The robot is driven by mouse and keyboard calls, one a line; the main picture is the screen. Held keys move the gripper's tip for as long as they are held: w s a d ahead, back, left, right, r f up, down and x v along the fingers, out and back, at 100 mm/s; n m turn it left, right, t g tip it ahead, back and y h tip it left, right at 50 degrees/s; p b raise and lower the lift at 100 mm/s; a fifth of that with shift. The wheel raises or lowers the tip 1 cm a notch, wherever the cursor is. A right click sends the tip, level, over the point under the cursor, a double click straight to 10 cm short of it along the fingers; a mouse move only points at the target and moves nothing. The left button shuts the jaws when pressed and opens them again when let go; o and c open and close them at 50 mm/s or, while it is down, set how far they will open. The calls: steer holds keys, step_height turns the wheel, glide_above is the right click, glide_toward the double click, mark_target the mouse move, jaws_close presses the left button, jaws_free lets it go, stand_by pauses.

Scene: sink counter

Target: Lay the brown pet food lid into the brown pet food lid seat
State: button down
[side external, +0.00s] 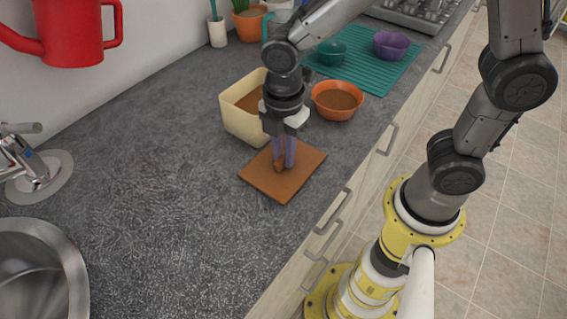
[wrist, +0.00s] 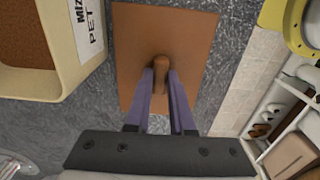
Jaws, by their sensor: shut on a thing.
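The brown pet food lid (side external: 303,172) is a flat square board with a small knob handle (wrist: 161,62). It lies level at the counter surface; I cannot tell whether it is resting or slightly raised. My gripper (side external: 284,163) points down over it, and its purple fingers (wrist: 161,78) are closed on the knob. The cream pet food box (side external: 239,124) stands just behind the lid to its left, with an open top and brown contents inside. In the wrist view the box (wrist: 64,82) is at the upper left, partly cut off. No separate lid seat is distinguishable.
An orange bowl (side external: 337,115) with brown contents stands right of the box. Behind are a teal mat (side external: 375,75) with a purple bowl (side external: 390,44) and a teal bowl. The sink (side external: 45,275) is at lower left. The counter between sink and lid is clear.

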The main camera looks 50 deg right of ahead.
mark_target(283, 157)
steer(key=shift+r, duration=1.8)
steer(key=c, duration=1.3)
jaws_free()
steer(key=shift+c, duration=0.2)
jaws_close()
